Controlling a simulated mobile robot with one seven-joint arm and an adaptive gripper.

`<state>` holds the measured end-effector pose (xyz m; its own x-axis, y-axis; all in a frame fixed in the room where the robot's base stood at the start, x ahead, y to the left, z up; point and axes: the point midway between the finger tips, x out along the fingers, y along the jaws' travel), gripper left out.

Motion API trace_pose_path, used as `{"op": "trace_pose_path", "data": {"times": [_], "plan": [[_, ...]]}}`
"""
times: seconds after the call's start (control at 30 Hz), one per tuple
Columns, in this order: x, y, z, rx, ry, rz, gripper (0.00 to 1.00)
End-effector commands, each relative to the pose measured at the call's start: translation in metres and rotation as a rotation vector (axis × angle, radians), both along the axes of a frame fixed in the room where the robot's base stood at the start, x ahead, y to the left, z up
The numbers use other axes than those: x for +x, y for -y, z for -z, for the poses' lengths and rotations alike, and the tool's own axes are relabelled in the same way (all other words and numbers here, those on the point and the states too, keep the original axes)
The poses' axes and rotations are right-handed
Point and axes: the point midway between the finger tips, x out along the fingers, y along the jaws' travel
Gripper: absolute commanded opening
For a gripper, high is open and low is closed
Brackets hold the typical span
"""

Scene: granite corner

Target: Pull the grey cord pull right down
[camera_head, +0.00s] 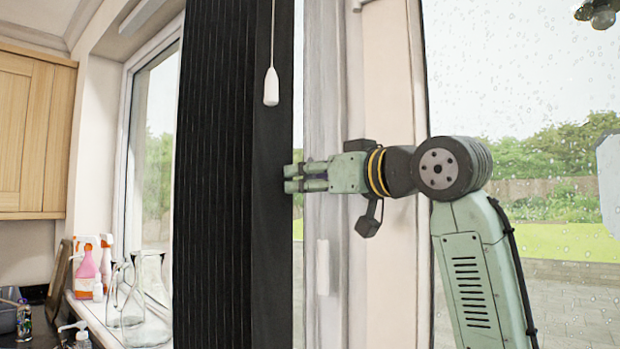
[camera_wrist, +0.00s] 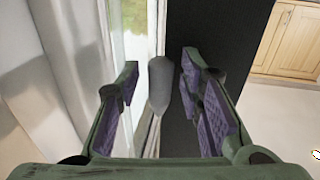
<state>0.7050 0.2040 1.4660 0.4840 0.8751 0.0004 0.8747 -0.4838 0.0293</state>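The cord pull (camera_head: 271,87), a pale grey-white tapered piece, hangs on a thin cord in front of the black blind in the head view. My gripper (camera_head: 289,178) points left, and its fingertips are below and slightly right of the pull there. In the wrist view, which looks upside down, the pull (camera_wrist: 160,85) is grey and lies in the gap between the spread fingers of my gripper (camera_wrist: 165,100). The fingers are open with purple pads. Neither side visibly touches the pull, and its depth relative to the fingertips is unclear.
The black blind (camera_head: 215,180) hangs beside the window, near the fingertips. A pale curtain and wall strip (camera_head: 385,90) stand behind my arm. Spray bottles (camera_head: 86,268) and glass vessels (camera_head: 135,300) stand on the sill at lower left. A wooden cabinet (camera_head: 35,135) is far left.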

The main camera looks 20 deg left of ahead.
Motion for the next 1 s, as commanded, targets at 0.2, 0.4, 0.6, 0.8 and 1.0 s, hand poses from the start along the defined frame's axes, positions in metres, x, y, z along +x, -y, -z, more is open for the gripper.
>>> {"op": "trace_pose_path", "data": {"times": [0.2, 0.4, 0.6, 0.8, 1.0], "plan": [[-0.0002, 0.0002, -0.0002, 0.0, 0.0, 0.0, 0.17], [-0.0002, 0.0002, -0.0002, 0.0, 0.0, 0.0, 0.04], [-0.0002, 0.0003, -0.0002, 0.0, 0.0, 0.0, 0.0], [-0.0001, 0.0004, -0.0002, 0.0, 0.001, 0.0, 0.0], [-0.0001, 0.0004, -0.0002, 0.0, 0.001, 0.001, 0.0]]}}
